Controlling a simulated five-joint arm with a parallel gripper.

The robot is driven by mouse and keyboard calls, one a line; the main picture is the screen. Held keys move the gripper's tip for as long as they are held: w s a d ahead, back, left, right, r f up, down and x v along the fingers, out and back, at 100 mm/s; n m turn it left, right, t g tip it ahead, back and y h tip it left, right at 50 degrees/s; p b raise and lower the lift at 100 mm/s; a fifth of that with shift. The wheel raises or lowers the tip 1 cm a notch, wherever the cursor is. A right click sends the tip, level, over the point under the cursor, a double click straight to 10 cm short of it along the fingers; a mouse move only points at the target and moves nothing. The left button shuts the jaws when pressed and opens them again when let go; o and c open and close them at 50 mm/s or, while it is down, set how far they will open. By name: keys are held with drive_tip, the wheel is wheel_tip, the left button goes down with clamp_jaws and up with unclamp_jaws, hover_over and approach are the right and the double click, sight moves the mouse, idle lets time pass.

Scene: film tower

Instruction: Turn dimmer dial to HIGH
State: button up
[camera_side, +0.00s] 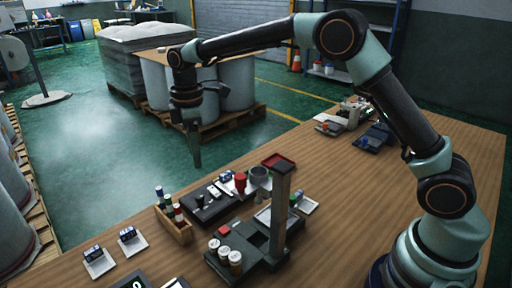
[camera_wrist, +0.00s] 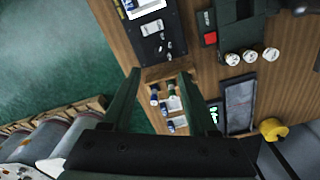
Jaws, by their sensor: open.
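My gripper (camera_side: 196,160) hangs pointing down near the table's far left edge, high above and apart from the things on the table. In the wrist view its two dark fingers stand wide apart (camera_wrist: 161,77) with nothing gripped between them. I cannot make out this yellow knob in the side view.
A wooden rack (camera_side: 174,226) of small bottles stands near the left table edge. A black switch panel (camera_side: 207,204) lies beside it. A dark base with an upright post (camera_side: 280,212) and several white-capped canisters (camera_side: 224,254) stands nearer. The table's right side (camera_side: 365,225) is mostly clear.

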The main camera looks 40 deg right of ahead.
sight(199, 196)
drive_tip(key=f, duration=1.2)
drive_tip(key=shift+w+a+f, duration=0.15)
drive_tip(key=shift+a+f, duration=0.05)
drive_tip(key=shift+f, duration=0.2)
clamp_jaws()
